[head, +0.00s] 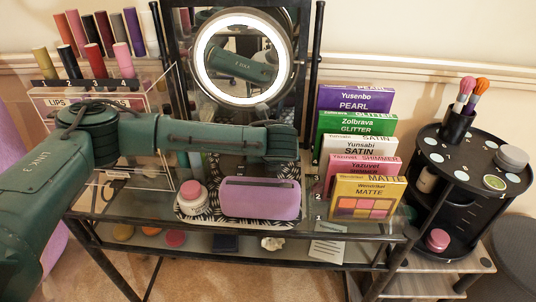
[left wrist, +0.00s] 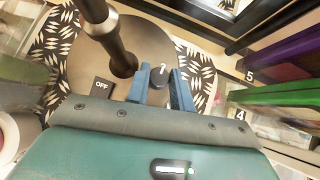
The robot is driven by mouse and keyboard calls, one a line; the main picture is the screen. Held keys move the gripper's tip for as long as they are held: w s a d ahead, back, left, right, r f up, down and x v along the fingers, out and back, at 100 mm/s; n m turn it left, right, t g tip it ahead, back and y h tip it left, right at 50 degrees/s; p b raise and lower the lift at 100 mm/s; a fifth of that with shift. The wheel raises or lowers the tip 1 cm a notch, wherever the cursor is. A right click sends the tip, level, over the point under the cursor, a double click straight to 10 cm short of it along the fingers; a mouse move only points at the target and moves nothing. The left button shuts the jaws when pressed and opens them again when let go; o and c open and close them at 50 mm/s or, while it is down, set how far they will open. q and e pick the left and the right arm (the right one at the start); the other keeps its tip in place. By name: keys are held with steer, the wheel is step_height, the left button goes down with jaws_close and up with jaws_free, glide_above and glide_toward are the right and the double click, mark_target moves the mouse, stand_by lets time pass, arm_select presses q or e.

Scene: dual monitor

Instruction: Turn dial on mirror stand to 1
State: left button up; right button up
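The round lit mirror (head: 245,57) stands at the back of the glass vanity. Its pole (left wrist: 112,42) rises from a round base (left wrist: 83,65) in the left wrist view. A black dial (left wrist: 158,88) sits on that base, with a small white mark near its far end. A dark OFF label (left wrist: 102,86) is to its left. My left gripper (left wrist: 161,82) points at the base, with one blue finger on each side of the dial. I cannot tell whether the fingers press on it. In the head view my wrist hides the dial and fingers. My right gripper is out of view.
A purple case (head: 260,198) and a pink-lidded jar (head: 192,195) lie on a patterned tray in front of the mirror. Upright palettes (head: 365,200) stand in numbered slots to the right. A clear lipstick organizer (head: 95,97) is at left; a black tiered stand (head: 470,165) at right.

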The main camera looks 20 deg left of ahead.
arm_select(q)
jaws_close()
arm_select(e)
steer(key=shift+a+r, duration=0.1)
